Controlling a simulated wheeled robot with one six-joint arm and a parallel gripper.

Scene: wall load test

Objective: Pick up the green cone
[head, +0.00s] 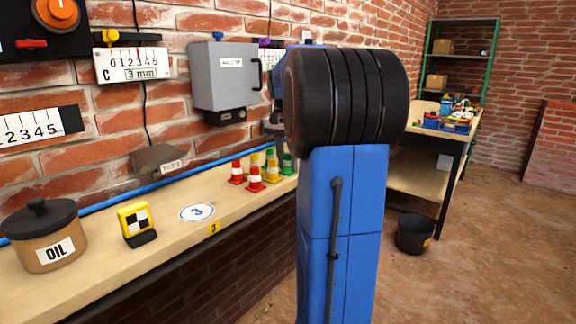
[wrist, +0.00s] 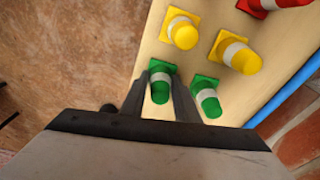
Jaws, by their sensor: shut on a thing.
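In the wrist view, my gripper (wrist: 160,86) is shut on a green cone (wrist: 160,92) with a white band; one finger is on each side of it. A second green cone (wrist: 207,99) stands just right of the right finger, outside the grip. In the head view, a green cone (head: 288,164) shows at the far end of the wall shelf, beside my arm. I cannot tell which of the two it is. My gripper is mostly hidden behind my arm there. I cannot tell whether the held cone is clear of the shelf.
Two yellow cones (wrist: 181,31) and red cones (head: 255,179) stand close by on the wooden shelf (head: 110,272). A blue pipe (head: 195,163) runs along the wall behind. A yellow marker block (head: 135,221) and an oil pot (head: 42,236) stand farther left. A grey box (head: 222,75) hangs above.

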